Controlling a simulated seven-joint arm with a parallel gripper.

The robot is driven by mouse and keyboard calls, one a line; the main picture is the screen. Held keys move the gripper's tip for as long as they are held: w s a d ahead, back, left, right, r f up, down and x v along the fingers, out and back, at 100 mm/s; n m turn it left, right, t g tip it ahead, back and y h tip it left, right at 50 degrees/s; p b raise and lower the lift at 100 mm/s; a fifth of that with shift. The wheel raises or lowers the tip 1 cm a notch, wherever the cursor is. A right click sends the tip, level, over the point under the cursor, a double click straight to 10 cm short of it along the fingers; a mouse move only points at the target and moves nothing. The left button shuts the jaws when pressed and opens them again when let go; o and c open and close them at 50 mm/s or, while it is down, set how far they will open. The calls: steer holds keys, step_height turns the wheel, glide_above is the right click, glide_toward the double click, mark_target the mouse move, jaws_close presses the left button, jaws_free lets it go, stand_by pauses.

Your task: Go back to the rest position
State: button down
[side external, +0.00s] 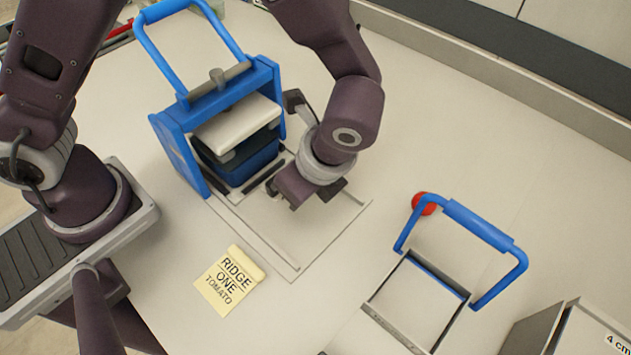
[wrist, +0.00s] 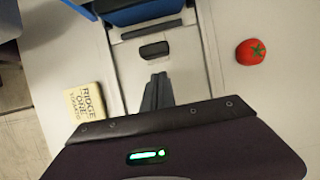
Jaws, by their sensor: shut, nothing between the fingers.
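My gripper (side external: 284,192) is low over the pale base plate (side external: 325,222), just in front of the blue-framed press. In the wrist view its dark fingers (wrist: 157,92) are together with nothing between them. The wrist is bent and the arm reaches down from the top of the side view. The exact gap between fingertips and plate is unclear.
The blue-framed press (side external: 185,150) holds a dark blue crate (side external: 240,160) under a white block (side external: 236,124). A yellow note (side external: 229,280) reads "RIDGE ONE TOMATO". A grey box (side external: 590,335) stands lower right.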

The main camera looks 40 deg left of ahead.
steer(key=d+v, duration=0.1)
steer(key=v, duration=1)
steer(key=s+a+r+n+t+h, duration=0.1)
steer(key=s+a+r+n, duration=0.2)
steer(key=a+n, duration=0.3)
steer(key=s+a+r+n+t+h, duration=0.2)
steer(key=s+a+r+n, duration=0.1)
steer(key=a, duration=0.4)
steer(key=s+a+r+n+t+h, duration=0.1)
steer(key=s+a+r+n, duration=0.3)
steer(key=n, duration=0.4)
steer(key=shift+a+r+n+t, duration=0.15)
steer(key=shift+a+r+t, duration=0.25)
steer(key=shift+a, duration=0.25)
steer(key=shift+a+r+n+t, duration=0.15)
steer(key=shift+a+r+t, duration=0.15)
steer(key=shift+a+r, duration=0.25)
steer(key=shift+s+a+f+n, duration=0.1)
steer(key=shift+s+f+n, duration=0.1)
steer(key=shift+n, duration=0.1)
